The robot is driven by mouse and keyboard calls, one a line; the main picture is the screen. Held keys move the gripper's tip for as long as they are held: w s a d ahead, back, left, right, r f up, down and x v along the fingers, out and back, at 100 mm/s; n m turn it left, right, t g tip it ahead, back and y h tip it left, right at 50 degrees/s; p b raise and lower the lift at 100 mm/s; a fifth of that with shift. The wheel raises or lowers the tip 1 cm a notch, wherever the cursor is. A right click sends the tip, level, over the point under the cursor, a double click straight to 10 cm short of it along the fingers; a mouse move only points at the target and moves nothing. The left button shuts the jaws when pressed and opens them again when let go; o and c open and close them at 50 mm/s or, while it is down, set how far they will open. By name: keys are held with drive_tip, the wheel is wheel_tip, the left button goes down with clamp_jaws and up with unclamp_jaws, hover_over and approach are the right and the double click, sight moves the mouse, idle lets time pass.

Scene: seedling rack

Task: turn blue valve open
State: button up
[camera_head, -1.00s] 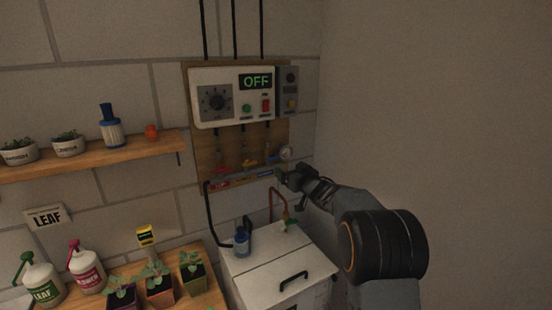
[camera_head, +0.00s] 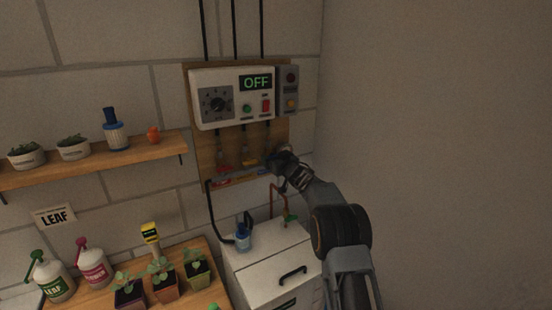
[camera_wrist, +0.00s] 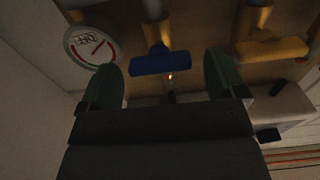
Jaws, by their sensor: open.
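The blue valve handle (camera_wrist: 160,62) is a blue bar on a brass-coloured stem, in the upper middle of the wrist view. It lies level across the picture, crosswise to the stem above it. My gripper (camera_wrist: 163,76) is open, with one green finger on each side of the handle and visible gaps between. I cannot tell how deep the fingers reach. In the head view my gripper (camera_head: 277,161) is at the lower right of the wooden board (camera_head: 203,150) and hides the blue valve.
A round gauge (camera_wrist: 90,47) is close to the left finger. A yellow valve (camera_wrist: 270,49) is to the right. A control box (camera_head: 218,83) reading OFF hangs above.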

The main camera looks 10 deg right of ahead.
drive_tip(key=c, duration=0.9)
drive_tip(key=shift+a+f+n+b, duration=0.15)
drive_tip(key=shift+n+b, duration=2)
drive_tip(key=shift+n, duration=2.3)
drive_tip(key=shift+a+f+n+b, duration=0.1)
drive_tip(key=shift+n+b, duration=2.05)
drive_tip(key=shift+n, duration=2.3)
